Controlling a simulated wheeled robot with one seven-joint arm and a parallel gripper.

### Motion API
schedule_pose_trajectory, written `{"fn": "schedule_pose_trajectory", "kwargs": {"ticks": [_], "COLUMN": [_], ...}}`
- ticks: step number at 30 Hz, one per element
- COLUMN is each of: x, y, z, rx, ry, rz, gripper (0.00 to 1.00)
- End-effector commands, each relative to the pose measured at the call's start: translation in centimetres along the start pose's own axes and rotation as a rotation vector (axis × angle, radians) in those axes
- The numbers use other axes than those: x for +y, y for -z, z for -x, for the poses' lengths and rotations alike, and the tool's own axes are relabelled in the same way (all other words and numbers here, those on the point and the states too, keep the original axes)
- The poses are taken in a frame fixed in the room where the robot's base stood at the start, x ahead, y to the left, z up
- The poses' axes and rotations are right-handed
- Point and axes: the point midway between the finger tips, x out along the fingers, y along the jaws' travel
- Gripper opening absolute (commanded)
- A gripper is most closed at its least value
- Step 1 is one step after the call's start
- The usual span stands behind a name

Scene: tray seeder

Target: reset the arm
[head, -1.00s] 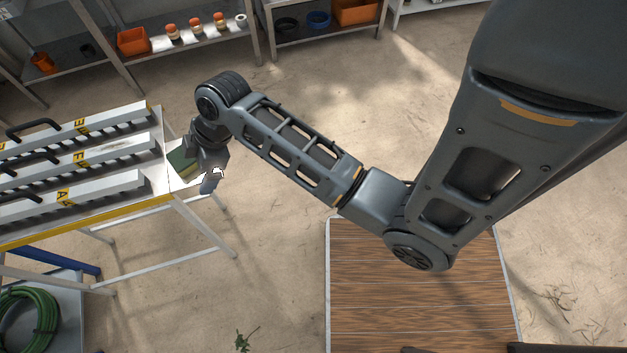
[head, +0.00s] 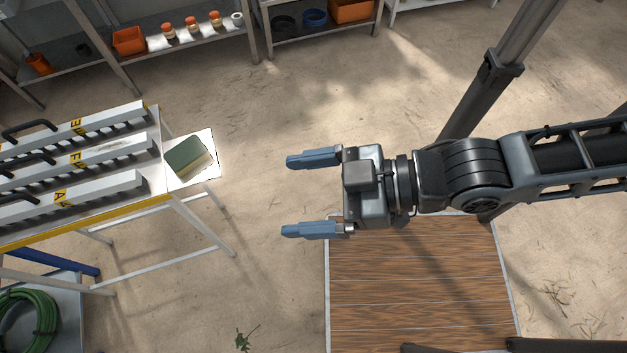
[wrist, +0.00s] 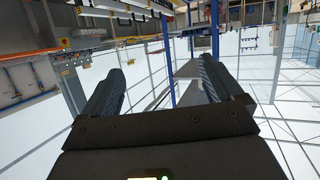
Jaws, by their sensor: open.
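My gripper (head: 312,194) is open and empty in the head view, its two blue fingers spread apart and pointing left. It hangs in the air over the floor and the left edge of the wooden deck. In the wrist view the two dark fingers (wrist: 160,88) also stand apart with nothing between them. A green and cream sponge (head: 188,156) lies on the white end plate (head: 208,172) of the seeder table, well to the left of my gripper and apart from it.
The seeder table (head: 95,217) with lettered metal bars (head: 85,159) stands at the left. A shelf (head: 190,45) with an orange bin (head: 129,41) and small jars runs along the back. A green hose (head: 30,322) lies lower left. Floor between table and gripper is clear.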

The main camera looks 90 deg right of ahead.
Motion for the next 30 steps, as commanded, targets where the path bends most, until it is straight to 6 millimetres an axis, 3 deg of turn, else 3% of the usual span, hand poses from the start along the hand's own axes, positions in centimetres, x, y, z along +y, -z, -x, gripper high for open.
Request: {"fn": "schedule_pose_trajectory", "kwargs": {"ticks": [6,30], "x": [-0.3,-0.3], "y": [1.9,1.8], "z": [1.8,1.7], "rx": [0.051,0.052], "ry": [0.030,0.028], "rz": [-0.025,-0.025], "gripper": [0.93,0.93]}}
